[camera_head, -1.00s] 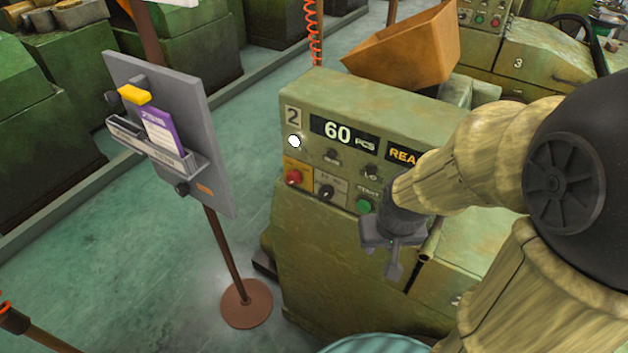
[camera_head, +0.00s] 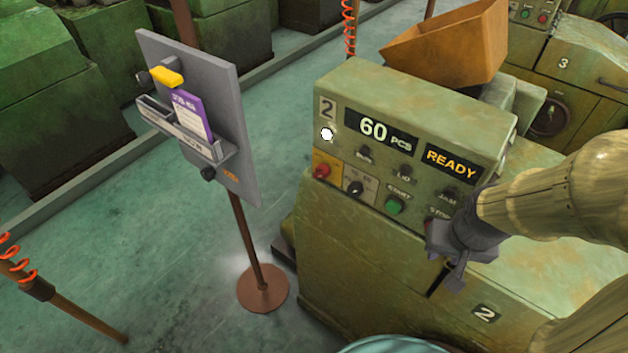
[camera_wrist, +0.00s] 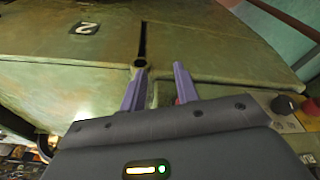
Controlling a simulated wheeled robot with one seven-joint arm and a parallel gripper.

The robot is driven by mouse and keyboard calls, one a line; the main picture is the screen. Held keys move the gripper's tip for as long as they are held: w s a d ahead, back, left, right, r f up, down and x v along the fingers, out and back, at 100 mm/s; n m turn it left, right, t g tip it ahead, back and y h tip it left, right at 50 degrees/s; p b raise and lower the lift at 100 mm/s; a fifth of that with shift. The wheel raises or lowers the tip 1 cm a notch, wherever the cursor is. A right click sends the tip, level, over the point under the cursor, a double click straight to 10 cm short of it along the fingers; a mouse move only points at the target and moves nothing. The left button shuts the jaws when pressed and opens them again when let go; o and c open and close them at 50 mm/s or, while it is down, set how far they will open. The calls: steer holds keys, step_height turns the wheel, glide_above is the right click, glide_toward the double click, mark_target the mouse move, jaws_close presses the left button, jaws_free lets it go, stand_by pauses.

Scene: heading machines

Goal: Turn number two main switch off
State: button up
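The number two machine (camera_head: 400,280) shows a "2" plate, a lit "60 PCS" display and a lit "READY" display (camera_head: 451,165). At the left of its panel are a red knob (camera_head: 322,171) on a yellow plate and a black rotary knob (camera_head: 355,188) on a pale plate. I cannot tell the knobs' exact settings. My gripper (camera_head: 456,276) is in front of the panel's right part, right of both knobs, and partly hides the buttons there. In the wrist view, its two purple fingers (camera_wrist: 160,72) are apart with nothing held. Red and dark knobs show at that view's right edge.
A green START button (camera_head: 394,205) sits between the black knob and my gripper. A grey board (camera_head: 225,100) with a yellow item and purple card stands on a pole at left. An orange-brown hopper (camera_head: 450,45) is behind the machine. Floor between board and machine is clear.

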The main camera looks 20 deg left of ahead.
mark_target(317, 177)
steer(key=a+f+n+h+p, duration=0.3)
steer(key=a+n+h+p, duration=0.45)
steer(key=a+n, duration=0.75)
steer(key=s+a+r+n+t, duration=0.1)
steer(key=s+a+n+t, duration=0.1)
steer(key=a+t, duration=0.5)
steer(key=s+a+r+n+t+p, duration=0.1)
steer(key=a+n+t, duration=0.4)
steer(key=a, duration=0.9)
steer(key=shift+s+r+n+t+y, duration=0.35)
steer(key=shift+s+t, duration=0.5)
steer(key=shift+t, duration=0.15)
steer(key=p+x, duration=0.6)
steer(key=x, duration=1.1)
steer(key=shift+w, duration=0.2)
